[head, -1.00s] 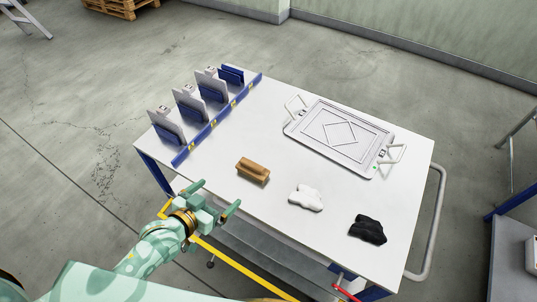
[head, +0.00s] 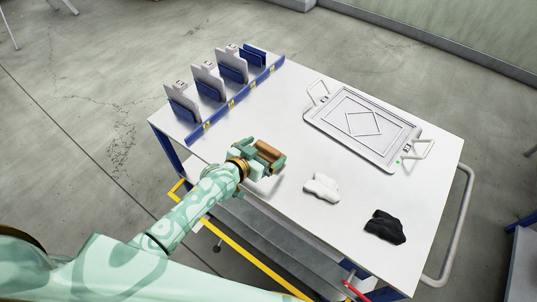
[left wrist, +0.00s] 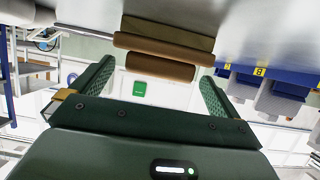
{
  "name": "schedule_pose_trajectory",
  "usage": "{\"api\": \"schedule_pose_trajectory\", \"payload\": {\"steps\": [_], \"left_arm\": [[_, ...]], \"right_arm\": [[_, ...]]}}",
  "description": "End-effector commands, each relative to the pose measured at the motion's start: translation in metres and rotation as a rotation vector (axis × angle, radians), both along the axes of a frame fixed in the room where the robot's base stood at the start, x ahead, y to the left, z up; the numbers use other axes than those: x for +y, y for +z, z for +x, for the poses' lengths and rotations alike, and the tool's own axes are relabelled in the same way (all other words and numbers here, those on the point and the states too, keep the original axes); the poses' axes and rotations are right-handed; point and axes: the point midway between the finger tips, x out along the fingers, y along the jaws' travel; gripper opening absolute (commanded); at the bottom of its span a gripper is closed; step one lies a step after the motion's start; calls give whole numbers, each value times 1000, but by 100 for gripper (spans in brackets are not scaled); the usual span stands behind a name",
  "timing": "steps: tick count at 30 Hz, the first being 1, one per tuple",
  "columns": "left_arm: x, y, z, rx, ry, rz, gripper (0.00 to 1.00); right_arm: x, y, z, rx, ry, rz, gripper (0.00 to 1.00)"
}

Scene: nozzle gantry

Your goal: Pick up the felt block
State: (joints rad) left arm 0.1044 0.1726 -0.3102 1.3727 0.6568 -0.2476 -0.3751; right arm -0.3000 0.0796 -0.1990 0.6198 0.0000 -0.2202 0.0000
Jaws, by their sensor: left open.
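The felt block (head: 268,151) is a tan-brown block with a bar-like grip, lying on the white table near its front left edge. My left gripper (head: 263,157) is open at the block, with a finger on either side of it in the head view, partly hiding it. In the left wrist view the felt block (left wrist: 168,39) is just ahead of the open left gripper (left wrist: 157,74). Its rounded bar lies across the gap between the fingertips. I cannot tell whether the fingers touch it. My right gripper is not in view.
A white crumpled cloth (head: 322,187) and a black one (head: 385,227) lie to the right on the table (head: 290,212). A grey tray with handles (head: 388,154) is behind them. A blue rack (head: 238,97) with upright plates lines the left edge.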

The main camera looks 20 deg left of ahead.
Motion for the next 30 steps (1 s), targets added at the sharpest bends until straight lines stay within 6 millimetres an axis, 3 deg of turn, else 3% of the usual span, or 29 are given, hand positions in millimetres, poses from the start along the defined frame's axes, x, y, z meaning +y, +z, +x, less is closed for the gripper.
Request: {"api": "schedule_pose_trajectory", "payload": {"steps": [3, 10, 15, 25, 30], "left_arm": [[-3, -5, 9, 0, 0, 1, 100], [-4, -4, 10, 0, 0, 1, 97], [-3, -4, 10, 0, 0, 1, 52], [-3, -1, 10, -1, 0, 1, 52], [-4, 17, 10, -2, -1, -2, 52]], "right_arm": [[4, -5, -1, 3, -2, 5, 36], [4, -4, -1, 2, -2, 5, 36], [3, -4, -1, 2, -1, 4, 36], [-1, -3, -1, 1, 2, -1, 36], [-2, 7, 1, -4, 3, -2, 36]]}}
